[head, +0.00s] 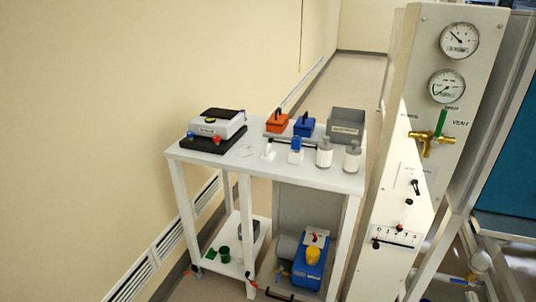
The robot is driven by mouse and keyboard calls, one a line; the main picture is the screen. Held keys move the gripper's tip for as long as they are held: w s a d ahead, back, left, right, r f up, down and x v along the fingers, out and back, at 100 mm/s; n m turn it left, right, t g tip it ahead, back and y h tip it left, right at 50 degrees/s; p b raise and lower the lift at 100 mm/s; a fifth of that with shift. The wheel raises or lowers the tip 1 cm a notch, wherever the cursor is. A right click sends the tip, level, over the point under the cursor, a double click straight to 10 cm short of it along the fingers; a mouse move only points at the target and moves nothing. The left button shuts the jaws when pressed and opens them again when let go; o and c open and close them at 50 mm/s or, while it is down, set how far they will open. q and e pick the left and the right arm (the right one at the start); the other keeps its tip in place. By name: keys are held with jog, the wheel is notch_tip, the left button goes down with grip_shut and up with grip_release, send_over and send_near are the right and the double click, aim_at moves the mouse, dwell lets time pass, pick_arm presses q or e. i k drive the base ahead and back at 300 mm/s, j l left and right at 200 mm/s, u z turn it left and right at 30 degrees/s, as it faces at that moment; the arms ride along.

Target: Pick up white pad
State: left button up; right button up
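A flat, pale round outline (244,150) lies on the white tabletop, right of the balance. It is nearly the same white as the top, and I cannot tell for sure whether it is the white pad. No other clear white pad shows. Neither of my grippers is in the head view.
The white table (330,180) holds a balance on a black base (215,128), an orange box (278,122), a blue box (304,126), a grey bin (346,125) and two white bottles (324,155). A gauge panel (424,120) stands right. A blue pump (310,265) sits below.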

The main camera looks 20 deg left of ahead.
aim_at(268, 155)
jog(key=i+l+u, duration=0.4)
jog(key=i+l, duration=0.3)
